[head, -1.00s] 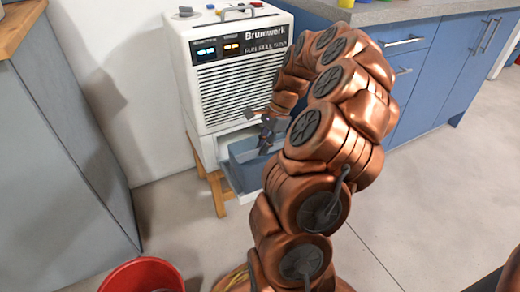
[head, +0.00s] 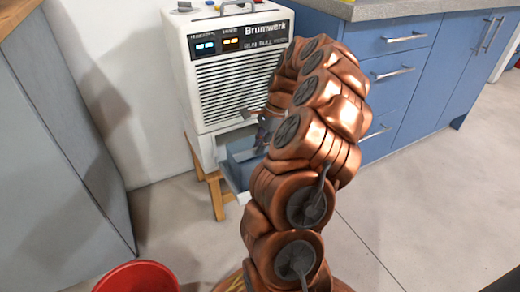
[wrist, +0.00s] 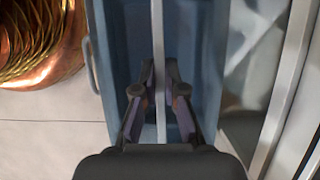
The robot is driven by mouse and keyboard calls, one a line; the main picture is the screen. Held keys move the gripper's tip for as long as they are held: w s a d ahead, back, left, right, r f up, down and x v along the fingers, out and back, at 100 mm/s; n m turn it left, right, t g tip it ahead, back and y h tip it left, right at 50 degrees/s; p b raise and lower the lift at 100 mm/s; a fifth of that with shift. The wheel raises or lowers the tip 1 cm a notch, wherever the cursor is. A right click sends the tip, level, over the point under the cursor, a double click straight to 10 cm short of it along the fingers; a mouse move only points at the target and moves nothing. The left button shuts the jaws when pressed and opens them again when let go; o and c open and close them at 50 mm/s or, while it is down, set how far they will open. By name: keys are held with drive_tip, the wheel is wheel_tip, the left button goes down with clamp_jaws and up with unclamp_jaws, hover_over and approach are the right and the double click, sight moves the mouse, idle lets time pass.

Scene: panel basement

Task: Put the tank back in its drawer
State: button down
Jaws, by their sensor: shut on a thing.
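The blue-grey tank (head: 240,152) sits low in the open drawer bay of the white Brumwerk machine (head: 235,85). In the wrist view the tank (wrist: 207,45) is an open-topped tub with a pale bar handle (wrist: 158,18) running across its middle. My gripper (wrist: 159,78) is shut on this handle, one finger on each side. In the head view my gripper (head: 262,133) is small and dark above the tank. My copper arm hides the right part of the tank and drawer. I cannot tell whether the tank rests fully on the drawer.
The machine stands on a wooden stand (head: 216,195). A red bucket (head: 138,277) is on the floor at the lower left. A grey cabinet (head: 55,130) stands on the left, blue drawers (head: 390,75) on the right. The floor at right is clear.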

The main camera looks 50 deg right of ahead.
drive_tip(key=c, duration=1.2)
unclamp_jaws()
drive_tip(key=shift+c, duration=0.2)
drive_tip(key=p+v, duration=0.4)
drive_tip(key=v, duration=0.8)
drive_tip(key=shift+p, duration=0.3)
drive_tip(key=s+a+r+n+g+h, duration=0.15)
drive_tip(key=a+n, duration=0.45)
drive_tip(key=a, duration=0.8)
drive_tip(key=a+r+n+g+y, duration=0.1)
drive_tip(key=a+r+n, duration=0.2)
drive_tip(key=a+n, duration=0.75)
drive_tip(key=s+a+f+n+g+h, duration=0.1)
drive_tip(key=s+a+f+n+h, duration=0.1)
drive_tip(key=s+a, duration=0.4)
drive_tip(key=s+a+f+n+g+h, duration=0.1)
drive_tip(key=s+a+f+n, duration=0.2)
drive_tip(key=s, duration=1.1)
drive_tip(key=a+f, duration=0.1)
drive_tip(key=a, duration=0.2)
drive_tip(key=shift+a+h, duration=0.2)
drive_tip(key=shift+h, duration=0.15)
